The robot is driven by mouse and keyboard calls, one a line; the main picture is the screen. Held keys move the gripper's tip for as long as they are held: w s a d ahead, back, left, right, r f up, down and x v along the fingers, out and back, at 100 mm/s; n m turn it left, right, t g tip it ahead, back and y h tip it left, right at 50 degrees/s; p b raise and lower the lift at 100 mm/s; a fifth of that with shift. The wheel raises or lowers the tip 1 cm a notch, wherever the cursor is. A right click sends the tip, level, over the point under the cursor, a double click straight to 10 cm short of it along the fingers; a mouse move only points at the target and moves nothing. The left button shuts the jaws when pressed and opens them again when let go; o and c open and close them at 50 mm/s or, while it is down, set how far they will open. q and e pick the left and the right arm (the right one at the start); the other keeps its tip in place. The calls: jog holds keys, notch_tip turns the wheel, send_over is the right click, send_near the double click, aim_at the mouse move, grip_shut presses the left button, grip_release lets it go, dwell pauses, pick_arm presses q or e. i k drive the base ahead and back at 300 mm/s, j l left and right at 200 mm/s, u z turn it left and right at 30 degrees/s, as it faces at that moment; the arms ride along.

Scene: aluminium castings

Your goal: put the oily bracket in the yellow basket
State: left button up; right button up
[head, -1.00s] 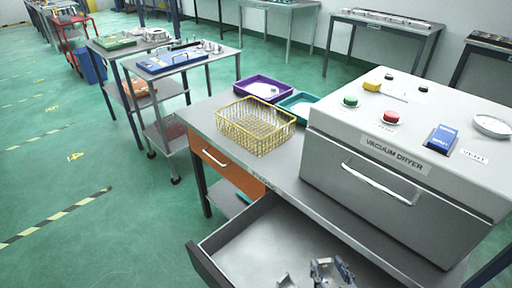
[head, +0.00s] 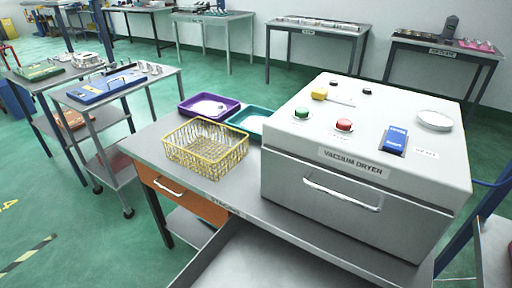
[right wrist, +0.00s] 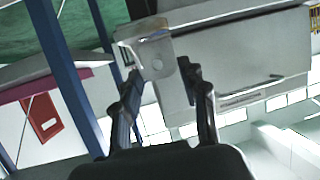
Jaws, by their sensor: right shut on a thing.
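The yellow wire basket (head: 190,158) stands on the grey bench, left of the vacuum dryer, and looks empty. In the right wrist view my right gripper (right wrist: 160,76) is shut on a grey metal bracket (right wrist: 157,58) with a round hole or boss, held between the two dark fingers. Whether its surface is oily cannot be told. Neither gripper shows in the head view now. My left gripper is in no current view.
The vacuum dryer (head: 345,195) stands right of the basket. A purple tray (head: 188,111) and a teal tray (head: 238,118) lie behind the basket. An open grey drawer (head: 250,262) juts out at the front. A cart with a blue tray (head: 98,90) stands left.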

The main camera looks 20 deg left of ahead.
aim_at(208, 155)
jog(key=i+j+z, duration=0.1)
jog(key=j+z, duration=0.2)
jog(key=j, duration=0.55)
jog(key=j+z, duration=0.3)
jog(key=j, duration=0.5)
jog(key=k+j+z, duration=0.15)
jog(key=j+z, duration=0.15)
jog(key=j, duration=0.55)
